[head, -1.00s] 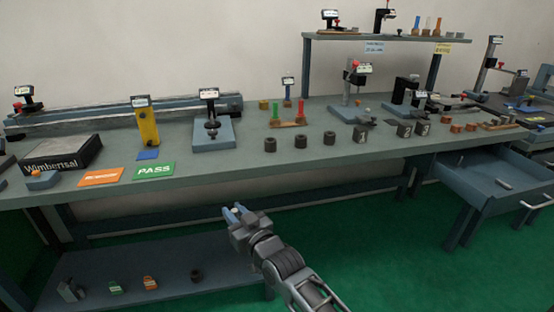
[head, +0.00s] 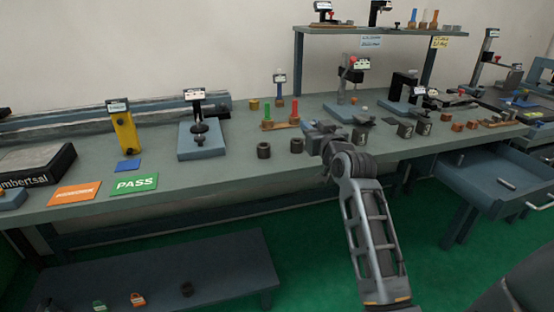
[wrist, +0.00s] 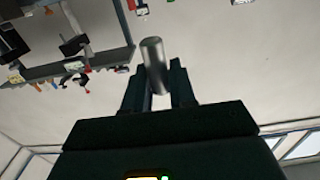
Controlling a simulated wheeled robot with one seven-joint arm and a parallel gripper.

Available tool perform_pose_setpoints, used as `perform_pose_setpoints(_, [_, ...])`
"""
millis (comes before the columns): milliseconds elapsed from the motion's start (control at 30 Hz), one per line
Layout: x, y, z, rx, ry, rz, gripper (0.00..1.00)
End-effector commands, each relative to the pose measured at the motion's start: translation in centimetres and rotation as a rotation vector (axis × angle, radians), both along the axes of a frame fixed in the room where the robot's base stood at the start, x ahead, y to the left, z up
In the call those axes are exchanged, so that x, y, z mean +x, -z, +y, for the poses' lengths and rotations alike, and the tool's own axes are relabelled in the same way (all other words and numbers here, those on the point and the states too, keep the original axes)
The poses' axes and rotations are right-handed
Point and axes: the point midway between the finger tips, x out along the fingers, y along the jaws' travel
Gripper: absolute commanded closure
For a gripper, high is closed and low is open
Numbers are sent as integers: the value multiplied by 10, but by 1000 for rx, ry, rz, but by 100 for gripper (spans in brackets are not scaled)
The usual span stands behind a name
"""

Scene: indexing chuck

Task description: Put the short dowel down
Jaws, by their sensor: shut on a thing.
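My gripper (head: 314,133) is over the front half of the long bench, in front of the shelf. In the wrist view the dark fingers (wrist: 158,90) are shut on the short dowel (wrist: 153,58), a smooth grey metal cylinder. The dowel sticks out past the fingertips, slightly tilted in that picture. The wrist view looks toward the wall with the shelf upside down. In the head view the dowel is too small or hidden to make out at the gripper.
Dark round pieces (head: 264,150) and numbered dark blocks (head: 405,130) stand near my gripper. Behind is a rack with green and red pegs (head: 294,113). An open drawer (head: 470,185) with a small pale rod (head: 507,184) is at right.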

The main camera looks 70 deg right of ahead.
Motion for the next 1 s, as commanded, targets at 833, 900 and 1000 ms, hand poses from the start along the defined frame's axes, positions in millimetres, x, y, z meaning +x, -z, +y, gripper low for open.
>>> perform_pose_setpoints(833, [86,86,27,1,0,2,100])
perform_pose_setpoints(900, [86,92,27,0,0,0,100])
perform_pose_setpoints(1000, [86,94,28,0,-1,-1,100])
